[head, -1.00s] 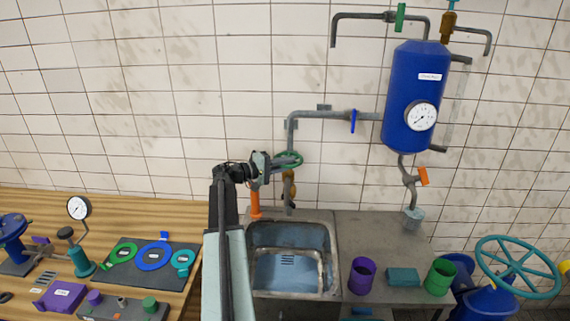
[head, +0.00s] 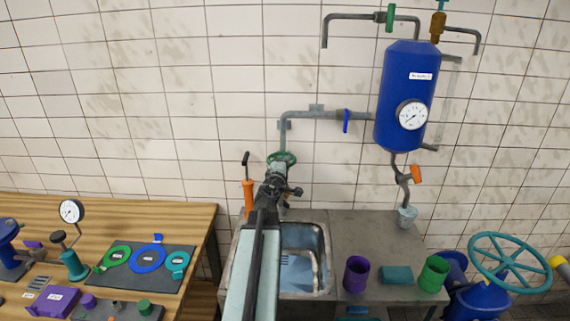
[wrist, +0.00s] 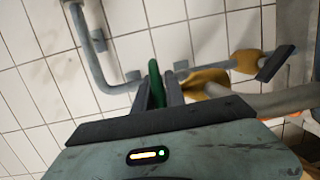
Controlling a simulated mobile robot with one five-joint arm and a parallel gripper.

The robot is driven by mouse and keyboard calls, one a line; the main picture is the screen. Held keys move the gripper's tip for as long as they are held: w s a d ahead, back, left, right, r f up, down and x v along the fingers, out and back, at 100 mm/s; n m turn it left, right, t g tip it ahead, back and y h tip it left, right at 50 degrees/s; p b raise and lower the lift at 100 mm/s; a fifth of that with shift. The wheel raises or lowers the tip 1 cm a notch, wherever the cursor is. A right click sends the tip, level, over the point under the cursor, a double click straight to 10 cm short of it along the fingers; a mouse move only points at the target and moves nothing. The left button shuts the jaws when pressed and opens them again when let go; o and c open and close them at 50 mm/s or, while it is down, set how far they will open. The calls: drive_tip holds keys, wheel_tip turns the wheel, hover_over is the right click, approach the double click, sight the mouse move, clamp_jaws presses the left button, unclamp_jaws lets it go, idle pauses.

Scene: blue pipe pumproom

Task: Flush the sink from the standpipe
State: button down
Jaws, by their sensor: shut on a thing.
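The standpipe (head: 284,128) is a grey pipe that comes along the tiled wall and drops above the sink. Its green handwheel (head: 284,157) sits just above my gripper (head: 279,170). In the wrist view, the green wheel (wrist: 154,82) shows edge-on between the two dark fingers of my gripper (wrist: 158,92), which is shut on its rim. A brass valve body (wrist: 204,80) is just to the right of it. The metal sink (head: 326,262) is below; my arm hides its left part and the standpipe's outlet. I see no running water.
An orange cylinder with a black handle (head: 249,198) stands left of my arm. Purple (head: 356,275) and green (head: 433,274) cups stand right of the sink. A wooden bench (head: 180,215) is left.

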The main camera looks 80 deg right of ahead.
drive_tip(key=shift+s+f+t, duration=0.2)
drive_tip(key=shift+t, duration=0.2)
drive_tip(key=shift+d+r+n+t, duration=0.1)
drive_tip(key=shift+r+n+t, duration=0.1)
drive_tip(key=shift+n+t, duration=0.3)
drive_tip(key=c, duration=1.5)
unclamp_jaws()
drive_tip(key=shift+d, duration=0.15)
drive_tip(key=shift+o, duration=0.2)
drive_tip(key=shift+o, duration=0.3)
